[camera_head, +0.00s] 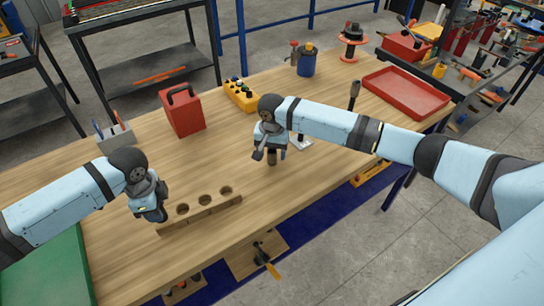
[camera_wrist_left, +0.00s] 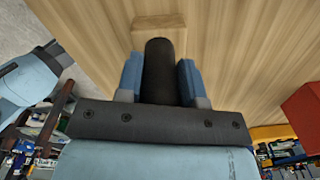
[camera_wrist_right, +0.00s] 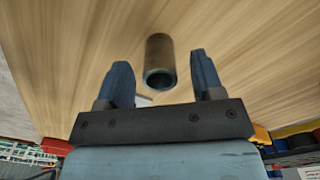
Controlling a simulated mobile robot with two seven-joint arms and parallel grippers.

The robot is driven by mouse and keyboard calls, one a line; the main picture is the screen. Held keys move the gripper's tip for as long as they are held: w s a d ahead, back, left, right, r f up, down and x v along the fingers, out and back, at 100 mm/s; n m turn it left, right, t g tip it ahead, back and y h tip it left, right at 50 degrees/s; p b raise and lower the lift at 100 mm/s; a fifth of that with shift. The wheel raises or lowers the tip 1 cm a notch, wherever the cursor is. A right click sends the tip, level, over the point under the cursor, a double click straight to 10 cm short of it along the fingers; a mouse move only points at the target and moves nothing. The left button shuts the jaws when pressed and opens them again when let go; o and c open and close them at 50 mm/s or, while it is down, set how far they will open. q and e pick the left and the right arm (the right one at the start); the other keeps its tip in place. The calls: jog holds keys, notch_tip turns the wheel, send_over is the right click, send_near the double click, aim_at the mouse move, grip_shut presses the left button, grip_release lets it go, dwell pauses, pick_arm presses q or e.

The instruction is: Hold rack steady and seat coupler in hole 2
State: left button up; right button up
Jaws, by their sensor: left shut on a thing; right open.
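The wooden rack (camera_head: 212,207) lies on the bench with three round dark holes in its top. My left gripper (camera_head: 158,216) is at the rack's left end; in the left wrist view it is shut on a dark cylindrical grip (camera_wrist_left: 160,72), with the wooden rack end (camera_wrist_left: 155,22) just beyond. The coupler (camera_head: 272,160), a short dark hollow tube, is on the bench right of and behind the rack. My right gripper (camera_head: 270,153) is open above it. In the right wrist view the coupler (camera_wrist_right: 160,55) shows between and beyond the open fingers, apart from both.
Behind stand a red box with a handle (camera_head: 184,112), a yellow button box (camera_head: 241,96) and a blue container (camera_head: 306,63). A red tray (camera_head: 405,93) lies at the right. A green mat (camera_head: 50,270) is at front left. Bench between rack and coupler is clear.

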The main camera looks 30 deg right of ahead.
grip_shut()
notch_tip(320, 180, up, 10)
jog(key=r+m, duration=0.1)
send_over(203, 194)
jog(key=s, duration=0.2)
notch_tip(203, 194, down, 6)
jog(key=shift+a+r, duration=0.1)
jog(key=shift+r, duration=0.1)
jog(key=shift+f, duration=2.15)
